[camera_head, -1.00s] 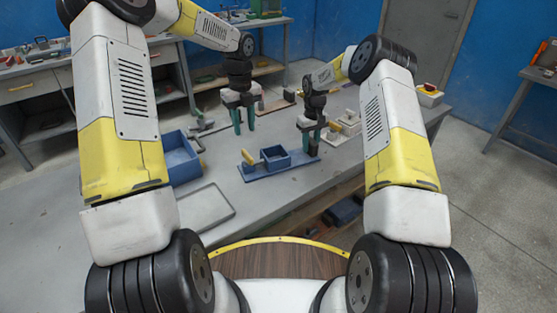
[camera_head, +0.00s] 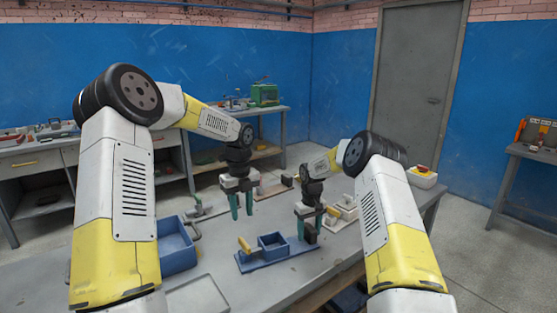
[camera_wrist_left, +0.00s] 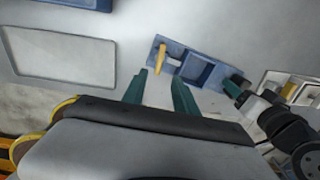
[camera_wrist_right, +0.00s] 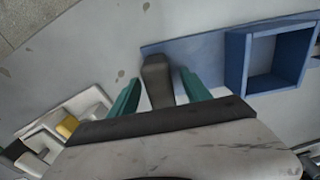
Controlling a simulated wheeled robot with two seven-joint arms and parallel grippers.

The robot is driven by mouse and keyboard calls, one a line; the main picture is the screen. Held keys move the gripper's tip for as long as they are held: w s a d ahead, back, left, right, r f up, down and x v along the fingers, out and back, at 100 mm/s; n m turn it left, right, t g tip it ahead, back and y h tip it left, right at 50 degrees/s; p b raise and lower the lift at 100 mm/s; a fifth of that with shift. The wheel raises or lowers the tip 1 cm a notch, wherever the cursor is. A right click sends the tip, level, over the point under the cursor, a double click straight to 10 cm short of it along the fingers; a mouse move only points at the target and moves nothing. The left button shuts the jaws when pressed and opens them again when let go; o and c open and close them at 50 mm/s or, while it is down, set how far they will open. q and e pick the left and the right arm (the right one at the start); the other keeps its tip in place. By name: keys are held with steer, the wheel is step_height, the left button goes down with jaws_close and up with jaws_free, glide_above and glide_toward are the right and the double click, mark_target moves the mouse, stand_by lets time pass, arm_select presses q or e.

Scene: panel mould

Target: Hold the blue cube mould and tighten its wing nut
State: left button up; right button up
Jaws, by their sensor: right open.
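The blue cube mould (camera_head: 264,256) lies on the grey bench, with a square open box (camera_wrist_right: 268,62) on a flat blue base. A yellow handle (camera_head: 245,245) stands at its left end. A dark grey upright piece (camera_wrist_right: 158,82) stands at its right end; I cannot tell if it is the wing nut. My right gripper (camera_head: 309,224) is open, its fingers on either side of the dark piece in the right wrist view, contact unclear. My left gripper (camera_head: 242,205) is open and empty above and behind the handle; the mould also shows in the left wrist view (camera_wrist_left: 178,66).
A blue tray (camera_head: 176,247) stands left of the mould, and a flat grey tray (camera_head: 197,297) lies in front of it. A box with a red button (camera_head: 423,176) stands at the bench's far right.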

step_height(320, 180, up, 12)
steer(key=shift+f, duration=0.1)
arm_select(q)
steer(key=s+a+r+n+t, duration=0.2)
steer(key=s+r+n+t, duration=0.1)
steer(key=s+r+n, duration=1.05)
arm_select(e)
steer(key=s+d+r+m+t, duration=0.1)
steer(key=s+r+t, duration=0.1)
steer(key=s+r, duration=0.8)
steer(key=s+d+r+t, duration=0.1)
steer(key=s+r, duration=0.6)
steer(key=r, duration=0.5)
arm_select(q)
steer(key=s+r+n+t+h, duration=0.2)
steer(key=s+r+n+t, duration=0.1)
steer(key=s+n, duration=1.2)
steer(key=shift+s+a+r, duration=0.35)
steer(key=shift+s+r, duration=0.1)
steer(key=shift+s, duration=0.55)
arm_select(e)
steer(key=s+m+t+y, duration=0.2)
steer(key=s+m+t, duration=0.1)
steer(key=s, duration=2.1)
steer(key=shift+d, duration=0.35)
